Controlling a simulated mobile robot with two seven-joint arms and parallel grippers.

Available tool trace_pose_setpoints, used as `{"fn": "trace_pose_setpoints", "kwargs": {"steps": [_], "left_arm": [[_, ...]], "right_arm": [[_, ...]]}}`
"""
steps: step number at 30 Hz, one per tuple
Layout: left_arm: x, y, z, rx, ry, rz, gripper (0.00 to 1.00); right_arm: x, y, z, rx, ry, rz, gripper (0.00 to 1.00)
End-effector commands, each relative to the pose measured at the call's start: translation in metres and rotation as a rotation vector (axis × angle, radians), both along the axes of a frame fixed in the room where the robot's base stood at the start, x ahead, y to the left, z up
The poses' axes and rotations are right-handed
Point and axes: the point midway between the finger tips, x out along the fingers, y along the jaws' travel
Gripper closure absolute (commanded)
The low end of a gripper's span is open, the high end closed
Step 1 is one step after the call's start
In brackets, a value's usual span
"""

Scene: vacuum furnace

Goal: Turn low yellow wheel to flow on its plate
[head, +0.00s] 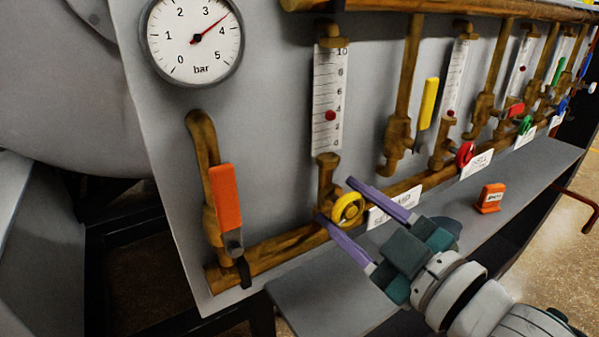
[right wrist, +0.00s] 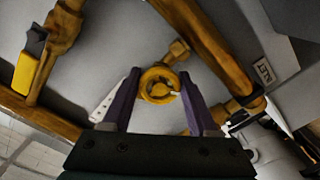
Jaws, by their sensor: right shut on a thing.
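The low yellow wheel (head: 348,209) sits on the valve under the left flow tube. It also shows in the right wrist view (right wrist: 158,72). My right gripper (head: 334,200) has its two purple fingers on either side of the wheel's rim, shut on it. The fingers (right wrist: 160,80) flank the wheel in the right wrist view. A white plate (head: 402,201) is right of the wheel, partly covered by a finger; its text is not fully readable. The flow tube (head: 328,95) above has a red float low in its scale. My left gripper is not in view.
A round bar gauge (head: 193,40) points near 4. An orange lever (head: 224,198) is at left, a yellow lever (head: 428,103) at upper right. A red wheel (head: 465,154) and more valves follow rightward. A small orange object (head: 490,198) stands on the grey shelf (head: 535,178).

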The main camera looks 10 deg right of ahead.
Motion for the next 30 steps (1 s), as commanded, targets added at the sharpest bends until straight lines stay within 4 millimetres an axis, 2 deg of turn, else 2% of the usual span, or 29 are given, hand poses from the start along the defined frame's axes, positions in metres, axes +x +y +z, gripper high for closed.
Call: {"fn": "trace_pose_setpoints", "kwargs": {"steps": [2,3,10,20,23,30], "left_arm": [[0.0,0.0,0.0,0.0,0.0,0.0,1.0],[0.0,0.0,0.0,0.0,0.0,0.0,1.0],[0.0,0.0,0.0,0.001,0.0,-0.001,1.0],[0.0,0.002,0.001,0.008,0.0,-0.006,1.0],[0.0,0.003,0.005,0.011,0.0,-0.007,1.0],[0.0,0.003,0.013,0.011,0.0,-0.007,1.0]], "right_arm": [[0.0,0.0,0.001,0.0,-0.003,0.001,0.96],[0.0,0.0,0.001,0.0,-0.003,0.001,0.39],[0.0,0.0,0.0,0.0,-0.002,0.001,0.13],[-0.004,-0.001,0.0,-0.001,0.0,0.0,0.11],[-0.016,-0.006,0.0,-0.001,0.003,0.0,0.11],[-0.062,-0.022,0.0,-0.001,0.003,0.0,0.11]]}}
